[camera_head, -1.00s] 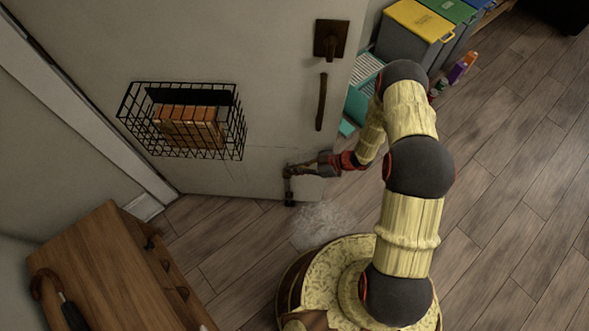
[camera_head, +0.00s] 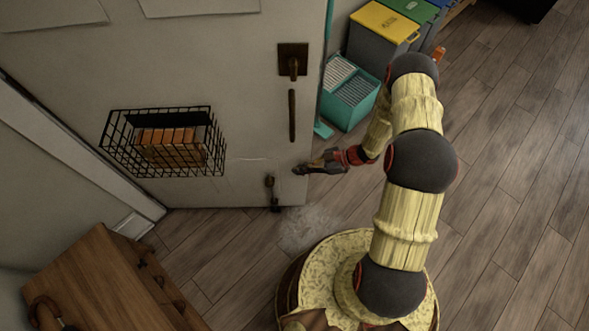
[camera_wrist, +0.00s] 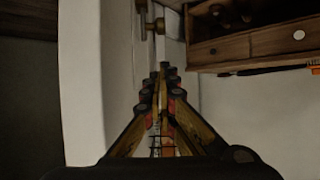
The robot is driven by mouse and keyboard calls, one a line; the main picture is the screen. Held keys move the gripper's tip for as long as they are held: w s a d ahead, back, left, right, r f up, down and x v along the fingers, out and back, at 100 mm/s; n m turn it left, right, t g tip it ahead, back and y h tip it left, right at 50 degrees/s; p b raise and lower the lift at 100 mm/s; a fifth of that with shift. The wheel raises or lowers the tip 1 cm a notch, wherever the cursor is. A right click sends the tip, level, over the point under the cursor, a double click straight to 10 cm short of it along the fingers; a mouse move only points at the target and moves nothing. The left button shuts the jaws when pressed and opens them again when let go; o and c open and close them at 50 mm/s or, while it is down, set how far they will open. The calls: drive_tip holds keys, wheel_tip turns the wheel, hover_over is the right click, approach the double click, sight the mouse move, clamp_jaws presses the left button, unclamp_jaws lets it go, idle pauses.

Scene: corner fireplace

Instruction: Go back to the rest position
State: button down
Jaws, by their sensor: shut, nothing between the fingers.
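My gripper (camera_head: 299,170) is shut and empty in the head view, in front of the lower right part of the pale door (camera_head: 235,95). It is up and to the right of a small dark fitting (camera_head: 272,193) at the door's bottom edge, with a gap between them. In the wrist view my gripper (camera_wrist: 163,70) shows its fingers together, with the door's pale edge (camera_wrist: 80,80) to the left. My arm reaches out bent.
A wire basket (camera_head: 118,150) hangs on the door, left of a dark handle (camera_head: 292,115). A teal crate (camera_head: 350,112) and bins, one yellow-lidded (camera_head: 385,20), stand behind the door's edge. A wooden cabinet (camera_head: 95,275) is lower left. Floor on the right is clear.

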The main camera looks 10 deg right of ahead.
idle(0.5)
drive_tip(key=d+f+m+h, duration=0.4)
drive_tip(key=d+f+h, duration=0.4)
drive_tip(key=d, duration=0.4)
drive_tip(key=s+d+r+m+g+h, duration=0.1)
drive_tip(key=d+r+m+h, duration=0.55)
drive_tip(key=d+r, duration=0.8)
drive_tip(key=s+a+r+m+t, duration=0.1)
drive_tip(key=s+a+r, duration=0.5)
drive_tip(key=r, duration=0.9)
drive_tip(key=s+a+r+m+t+y, duration=0.1)
drive_tip(key=s+a+r, duration=0.5)
drive_tip(key=r, duration=0.8)
drive_tip(key=s+a+r+m+t+y, duration=0.1)
drive_tip(key=s+a+r, duration=0.5)
drive_tip(key=r, duration=0.9)
drive_tip(key=shift+s+a+r+m+t, duration=0.3)
drive_tip(key=shift+a+m+t, duration=0.4)
drive_tip(key=shift+a+m, duration=0.5)
